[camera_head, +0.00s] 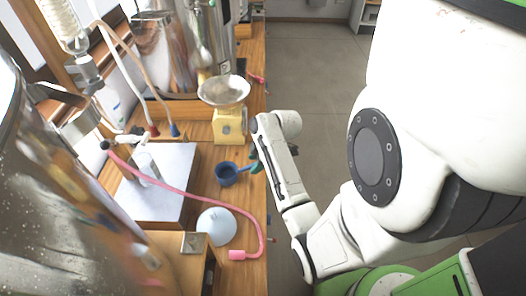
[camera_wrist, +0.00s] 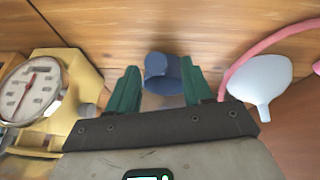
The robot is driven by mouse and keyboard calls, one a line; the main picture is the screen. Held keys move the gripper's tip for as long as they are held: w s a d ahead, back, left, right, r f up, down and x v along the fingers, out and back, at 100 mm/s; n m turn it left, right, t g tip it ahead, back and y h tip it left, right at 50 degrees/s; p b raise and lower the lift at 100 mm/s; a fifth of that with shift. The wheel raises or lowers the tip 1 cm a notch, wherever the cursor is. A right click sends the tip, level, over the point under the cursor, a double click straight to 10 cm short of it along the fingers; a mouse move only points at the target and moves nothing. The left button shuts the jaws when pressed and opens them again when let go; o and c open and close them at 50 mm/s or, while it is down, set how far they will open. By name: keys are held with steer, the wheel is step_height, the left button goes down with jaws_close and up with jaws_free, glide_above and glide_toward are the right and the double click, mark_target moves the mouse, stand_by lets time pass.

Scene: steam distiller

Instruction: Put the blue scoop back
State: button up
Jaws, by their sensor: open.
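The blue scoop (camera_head: 227,175) sits on the wooden bench, right of the white board, with its handle pointing toward the bench's right edge. My gripper (camera_head: 256,164) is at that edge, by the handle end. In the wrist view the scoop (camera_wrist: 156,68) shows between the two green fingers of my gripper (camera_wrist: 159,67). The fingers are apart, with visible gaps beside the scoop. Whether any finger touches the handle cannot be told.
A yellow scale (camera_head: 229,127) with a metal pan stands behind the scoop. A white funnel (camera_head: 216,226) and a pink hose (camera_head: 215,199) lie in front. The white board (camera_head: 158,180) holds a glass. Large metal vessels (camera_head: 180,50) crowd the left and back.

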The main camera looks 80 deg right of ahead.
steer(key=v, duration=0.9)
stand_by(0.4)
